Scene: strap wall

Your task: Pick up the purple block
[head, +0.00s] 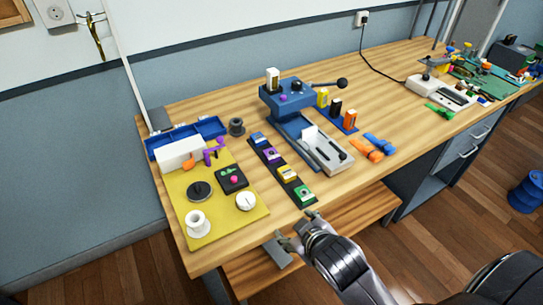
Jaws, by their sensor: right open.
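A small purple block (272,156) with a pale top sits on a dark strip (297,175) on the wooden workbench. It stands between a blue block (258,139) and a yellow block (287,172), and a green block (305,193) is at the near end of the strip. My right gripper (299,229) is open and empty at the bench's front edge. It is nearer than the strip and well apart from the purple block. My left gripper is out of view.
A blue and grey press (290,97) stands just right of the strip. A yellow mat (221,216) with several parts lies left. Orange and blue pieces (380,143) lie right. Bare bench shows in front of them.

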